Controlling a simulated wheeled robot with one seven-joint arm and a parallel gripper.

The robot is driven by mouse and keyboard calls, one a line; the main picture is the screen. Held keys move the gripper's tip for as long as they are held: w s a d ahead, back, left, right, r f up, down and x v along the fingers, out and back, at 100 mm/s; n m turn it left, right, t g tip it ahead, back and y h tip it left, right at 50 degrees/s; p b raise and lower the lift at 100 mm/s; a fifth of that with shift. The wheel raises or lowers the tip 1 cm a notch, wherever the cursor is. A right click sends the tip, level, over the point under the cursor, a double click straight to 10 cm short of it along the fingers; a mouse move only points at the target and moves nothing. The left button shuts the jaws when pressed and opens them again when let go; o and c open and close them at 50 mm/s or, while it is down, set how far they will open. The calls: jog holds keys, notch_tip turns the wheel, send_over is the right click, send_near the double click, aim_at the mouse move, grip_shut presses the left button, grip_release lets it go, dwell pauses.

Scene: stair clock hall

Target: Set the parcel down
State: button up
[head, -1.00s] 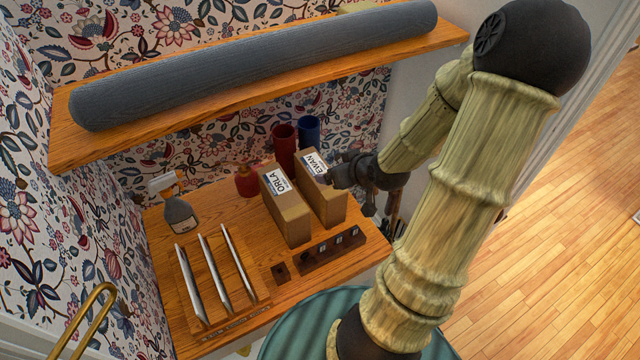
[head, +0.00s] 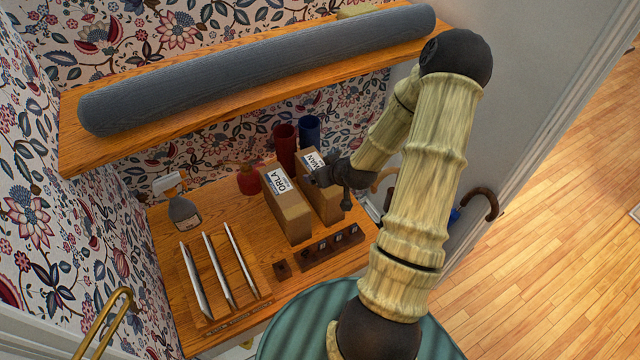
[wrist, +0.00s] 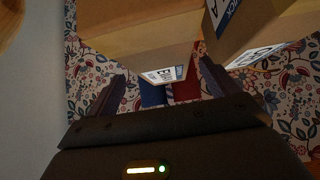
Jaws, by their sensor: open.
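The brown EWAN parcel (head: 323,201) stands upright on the wooden desk, its white label partly covered by my gripper in the head view. It also shows in the wrist view (wrist: 130,45), with its label end facing the space between the fingers. The similar ORLA parcel (head: 290,214) stands just left of it, and its corner shows at the right of the wrist view (wrist: 265,35). My gripper (head: 322,177) is open at the upper right of the EWAN parcel. Its fingers (wrist: 160,92) are spread apart; whether they touch the parcel I cannot tell.
Red (head: 285,143) and blue (head: 309,132) cups stand behind the parcels. A shelf with a long grey roll (head: 260,65) hangs above. A spray bottle (head: 180,208), a red bottle (head: 249,180), a slotted rack (head: 225,270) and a dark block (head: 332,247) crowd the desk.

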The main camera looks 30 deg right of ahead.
jog(key=shift+w, duration=0.15)
jog(key=shift+w+d+f+p, duration=0.1)
jog(key=shift+w+f+p, duration=0.15)
jog(key=shift+p, duration=0.05)
jog(key=shift+w+a+f+p, duration=0.25)
jog(key=shift+w+f+p, duration=0.2)
jog(key=shift+w+f, duration=0.15)
jog(key=shift+w+a+f+p, duration=0.25)
jog(key=shift+w+f+p, duration=0.2)
jog(key=shift+w+f, duration=0.15)
jog(key=shift+w+d+f, duration=0.15)
jog(key=shift+w+f, duration=0.05)
jog(key=shift+f, duration=0.25)
jog(key=shift+w, duration=0.15)
jog(key=c, duration=1.8)
